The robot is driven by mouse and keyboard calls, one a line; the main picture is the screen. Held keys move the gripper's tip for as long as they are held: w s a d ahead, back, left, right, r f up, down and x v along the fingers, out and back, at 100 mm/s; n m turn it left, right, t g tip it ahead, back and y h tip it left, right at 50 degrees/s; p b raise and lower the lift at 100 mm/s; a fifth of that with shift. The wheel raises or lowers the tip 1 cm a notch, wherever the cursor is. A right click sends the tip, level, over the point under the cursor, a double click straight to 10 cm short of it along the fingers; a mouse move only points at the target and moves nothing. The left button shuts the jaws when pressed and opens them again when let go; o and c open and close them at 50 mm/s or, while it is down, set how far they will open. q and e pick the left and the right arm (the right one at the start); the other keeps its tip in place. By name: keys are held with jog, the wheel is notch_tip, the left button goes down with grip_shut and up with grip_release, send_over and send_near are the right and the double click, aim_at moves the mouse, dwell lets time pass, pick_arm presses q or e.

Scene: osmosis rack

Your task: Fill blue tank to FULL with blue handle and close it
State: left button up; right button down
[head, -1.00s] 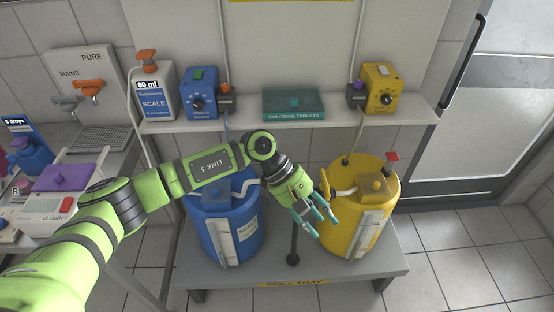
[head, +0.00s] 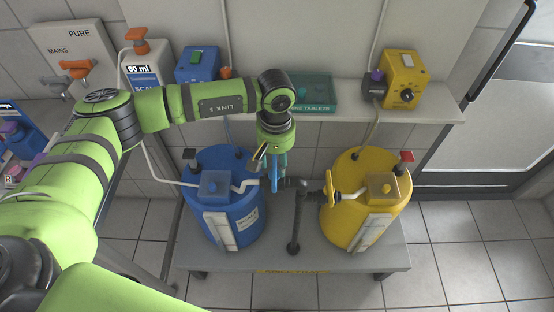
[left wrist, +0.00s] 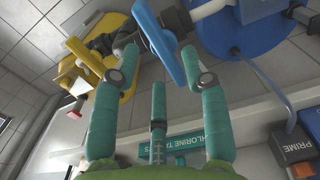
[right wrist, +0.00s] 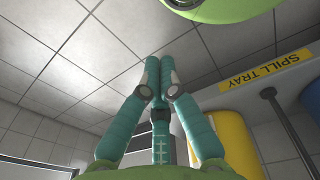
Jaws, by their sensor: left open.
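The blue tank (head: 248,238) stands on the spill tray, with a white level gauge (head: 220,231) on its front. The blue handle (head: 276,180) sits on the pipe at the tank's right; in the left wrist view it is a flat blue plate (left wrist: 159,45). My left gripper (head: 272,165) is open at the handle, its fingers on either side of the plate (left wrist: 158,60). I cannot tell whether they touch it. My right gripper (right wrist: 159,65) shows only in its own wrist view, fingertips together and empty, below the spill tray's front. The tank's liquid level is too small to read.
The yellow tank (head: 345,220) with its yellow handle (head: 331,190) stands to the right. A dark standpipe (head: 296,225) rises between the tanks. The shelf above holds dosing pumps and a green chlorine tablets box (head: 318,93). The spill tray (right wrist: 262,68) overhangs beside my right gripper.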

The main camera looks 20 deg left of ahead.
aim_at(274, 167)
pick_arm(q)
notch_tip(274, 167, down, 2)
jog(key=shift+s+f+p, duration=0.1)
jog(key=shift+p, duration=0.3)
jog(key=shift+w+f, duration=0.2)
jog(key=shift+f, duration=0.4)
jog(key=c, duration=0.9)
grip_shut()
jog(key=shift+f+n+b, duration=0.1)
jog(key=shift+n+b, duration=0.3)
jog(key=shift+b, duration=0.15)
jog(key=n+b, duration=0.6)
jog(key=b, duration=0.1)
jog(key=n+b, duration=0.6)
jog(key=b, duration=0.1)
jog(key=shift+w+a+f, duration=0.1)
jog(key=shift+w+a, duration=0.1)
jog(key=shift+n+b, duration=1.2)
jog(key=shift+a+r+n+b, duration=0.1)
jog(key=shift+r+n+b, duration=0.1)
jog(key=shift+n+b, duration=1)
pick_arm(e)
notch_tip(274, 167, down, 18)
jog(key=w, duration=0.1)
jog(key=shift+a, duration=0.4)
pick_arm(q)
jog(key=shift+n, duration=0.3)
pick_arm(e)
jog(key=shift+w, duration=0.1)
